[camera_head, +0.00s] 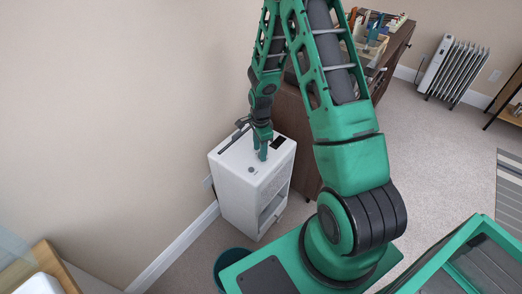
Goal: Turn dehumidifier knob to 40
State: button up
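The white dehumidifier (233,192) stands on the floor against the wall, left of centre. A small round grey knob (251,170) shows on its top panel, with a dark display (277,142) at the right of the panel. My gripper (262,155) points down over the top panel, just behind and to the right of the round grey part. It looks apart from that knob. The fingers are small, and I cannot tell how far apart they are or whether anything is between them. Any knob setting or number is too small to read.
A brown wooden cabinet (295,130) stands close to the right of the dehumidifier, with several items on top. A dark teal bin (226,257) is on the floor in front. A white radiator (452,68) stands at the far wall. Carpet (440,150) is clear at right.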

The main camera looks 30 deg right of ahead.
jog(key=shift+s, duration=0.1)
jog(key=shift+r, duration=0.1)
jog(key=shift+d+r, duration=0.1)
jog(key=shift+r, duration=0.15)
notch_tip(320, 180, up, 10)
dwell(0.3)
jog(key=f+n, duration=0.3)
jog(key=n, duration=0.1)
jog(key=f+n, duration=0.7)
jog(key=n, duration=0.1)
jog(key=shift+s+f+n, duration=0.25)
jog(key=shift+f+n, duration=0.15)
dwell(0.5)
